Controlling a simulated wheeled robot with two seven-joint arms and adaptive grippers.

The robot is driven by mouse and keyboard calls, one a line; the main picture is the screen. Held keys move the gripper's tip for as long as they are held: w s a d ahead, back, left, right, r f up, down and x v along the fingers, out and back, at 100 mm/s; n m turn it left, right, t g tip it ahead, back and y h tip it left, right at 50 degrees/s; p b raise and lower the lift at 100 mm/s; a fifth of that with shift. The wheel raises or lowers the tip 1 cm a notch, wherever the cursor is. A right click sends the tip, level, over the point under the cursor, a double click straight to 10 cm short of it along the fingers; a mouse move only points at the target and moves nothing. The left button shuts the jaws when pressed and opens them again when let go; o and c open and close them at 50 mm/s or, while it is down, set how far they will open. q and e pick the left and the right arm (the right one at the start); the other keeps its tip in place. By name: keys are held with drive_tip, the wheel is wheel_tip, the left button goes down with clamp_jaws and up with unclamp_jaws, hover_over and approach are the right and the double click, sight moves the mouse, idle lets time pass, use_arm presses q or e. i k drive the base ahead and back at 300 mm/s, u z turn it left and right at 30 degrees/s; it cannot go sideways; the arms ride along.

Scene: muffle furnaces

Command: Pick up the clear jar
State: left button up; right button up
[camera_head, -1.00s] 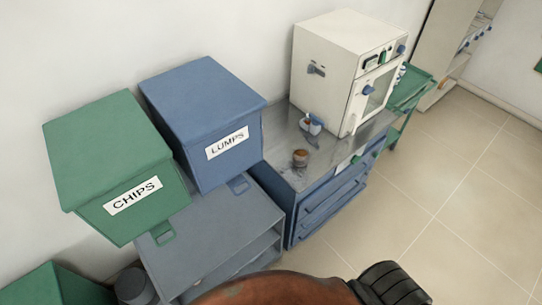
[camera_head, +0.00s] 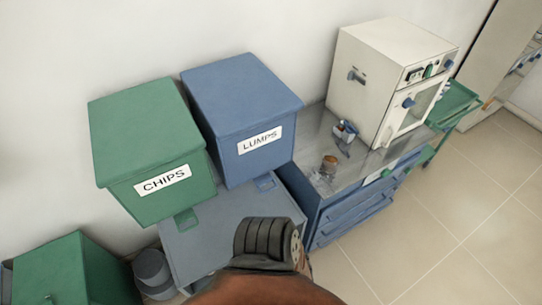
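A small jar (camera_head: 328,164) stands on the grey metal top of the blue cabinet (camera_head: 310,205). Its upper part looks orange-brown, and clear, glassy shapes (camera_head: 320,181) show just in front of it. It is too small to tell whether these are one jar or separate things. Neither gripper can be made out. A brown rounded part and a black ribbed part (camera_head: 265,238) of my own body rise from the bottom edge, below and left of the jar and apart from it.
A white furnace (camera_head: 370,90) stands behind the jar, with small blue-and-white items (camera_head: 344,130) between. A blue LUMPS bin (camera_head: 240,110) and green CHIPS bin (camera_head: 150,140) stand left on a grey shelf unit (camera_head: 215,235). Floor at right (camera_head: 450,225) is clear.

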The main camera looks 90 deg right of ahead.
sight(331, 158)
drive_tip(key=u, duration=0.9)
drive_tip(key=k, duration=2.45)
drive_tip(key=z, duration=0.7)
